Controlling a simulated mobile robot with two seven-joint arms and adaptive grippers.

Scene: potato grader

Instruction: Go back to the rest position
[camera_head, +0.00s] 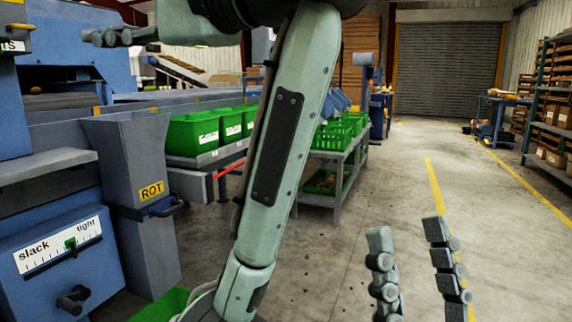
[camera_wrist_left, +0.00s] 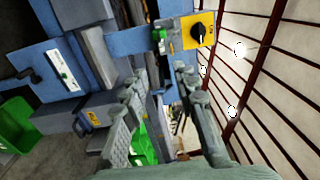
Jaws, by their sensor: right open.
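My right gripper (camera_head: 408,230) is at the lower right of the head view, fingers pointing up and apart. It is open and empty above the bare floor. My left arm stands in the middle of the head view, bent high, with part of my left gripper (camera_head: 112,37) at the upper left. In the left wrist view the left gripper (camera_wrist_left: 160,75) has its fingers apart with nothing between them. It points towards the blue machine (camera_wrist_left: 82,12). The picture there is tilted on its side.
The grader's ROT chute (camera_head: 130,160) and slack/tight panel (camera_head: 62,245) stand close on the left. Green crates (camera_head: 192,133) line the machine behind my left arm. A grey cart (camera_head: 335,155) holds more crates. The floor (camera_head: 390,180) at right is clear up to the shelving (camera_head: 550,100).

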